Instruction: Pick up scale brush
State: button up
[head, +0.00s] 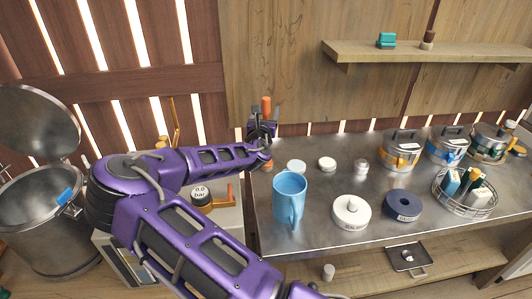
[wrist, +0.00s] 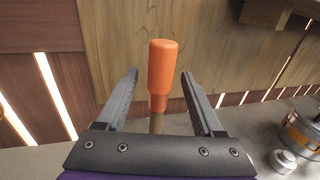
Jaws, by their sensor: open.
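An upright tool with an orange handle (wrist: 162,72), seemingly the scale brush, stands between the two fingers of my gripper (wrist: 160,90) in the wrist view. A thin tan shaft runs down from the handle, and its lower end is hidden behind the gripper body. The fingers are open, with a visible gap on each side of the handle. In the head view the orange handle (head: 266,105) rises above my gripper (head: 262,130), at the back left of the metal table.
A blue mug (head: 290,197), a white round lidded item (head: 352,212) and a dark blue ring (head: 403,205) stand on the metal table (head: 325,233). Several metal pots (head: 400,150) and a wire basket (head: 465,205) are to the right. A wooden shelf (head: 440,50) hangs above.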

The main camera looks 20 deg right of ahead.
grip_shut()
dwell(1.3)
